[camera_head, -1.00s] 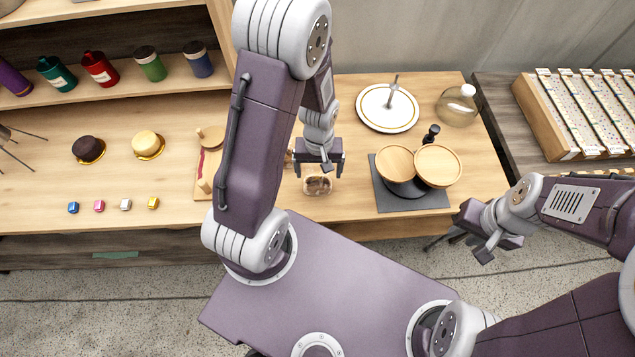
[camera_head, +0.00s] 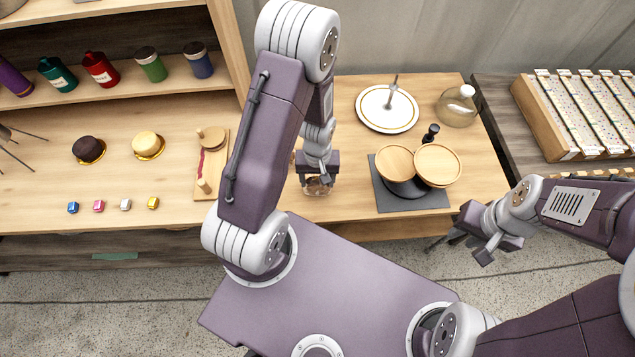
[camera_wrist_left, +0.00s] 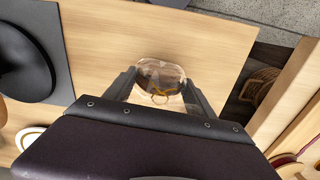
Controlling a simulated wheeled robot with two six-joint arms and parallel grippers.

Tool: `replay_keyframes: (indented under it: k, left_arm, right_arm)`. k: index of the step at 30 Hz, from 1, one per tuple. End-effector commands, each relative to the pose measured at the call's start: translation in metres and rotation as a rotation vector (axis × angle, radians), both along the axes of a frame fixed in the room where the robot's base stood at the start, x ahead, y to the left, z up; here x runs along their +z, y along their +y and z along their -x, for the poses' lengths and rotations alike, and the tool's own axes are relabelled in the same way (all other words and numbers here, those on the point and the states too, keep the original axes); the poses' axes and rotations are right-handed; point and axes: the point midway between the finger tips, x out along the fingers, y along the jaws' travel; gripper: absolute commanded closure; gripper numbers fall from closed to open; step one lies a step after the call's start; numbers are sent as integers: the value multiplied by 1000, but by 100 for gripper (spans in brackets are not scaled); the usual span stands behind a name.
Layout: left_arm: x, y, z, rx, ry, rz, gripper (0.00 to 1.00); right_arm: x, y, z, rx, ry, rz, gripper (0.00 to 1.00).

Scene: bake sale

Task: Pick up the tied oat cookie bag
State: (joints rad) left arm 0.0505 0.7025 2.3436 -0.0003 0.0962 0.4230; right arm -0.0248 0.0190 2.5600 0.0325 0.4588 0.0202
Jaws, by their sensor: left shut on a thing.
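The tied oat cookie bag (camera_wrist_left: 163,76) is a clear bag with brown contents and a yellow tie. In the left wrist view it sits between the two fingers of my left gripper (camera_wrist_left: 160,92), which is shut on it. In the head view the bag (camera_head: 318,188) shows just below my left gripper (camera_head: 318,180), near the table's front edge and partly hidden by the gripper. I cannot tell whether it still touches the table. My right gripper (camera_head: 484,240) hangs empty over the floor at the right; its finger gap is unclear.
A dark mat (camera_head: 428,200) with a stand and two round wooden pans (camera_head: 438,166) lies right of the bag. A wooden board (camera_head: 209,184) lies left.

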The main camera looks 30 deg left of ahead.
Motion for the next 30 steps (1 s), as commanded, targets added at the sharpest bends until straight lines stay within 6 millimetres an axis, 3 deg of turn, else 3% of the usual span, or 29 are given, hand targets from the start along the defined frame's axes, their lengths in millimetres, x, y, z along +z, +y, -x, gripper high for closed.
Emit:
replay_keyframes:
  k: [5,11,24,30]
  left_arm:
    - [7,0,-1,0,-2,0,56]
    - [40,0,-2,0,-8,-1,56]
    - [98,-96,-5,-7,-4,1,56]
    - [109,-115,-5,-1,-1,0,56]
  right_arm:
    - [1,0,0,0,0,0,71]
    - [6,0,0,0,0,0,71]
    - [10,0,0,0,0,0,71]
    - [10,0,0,0,0,0,71]
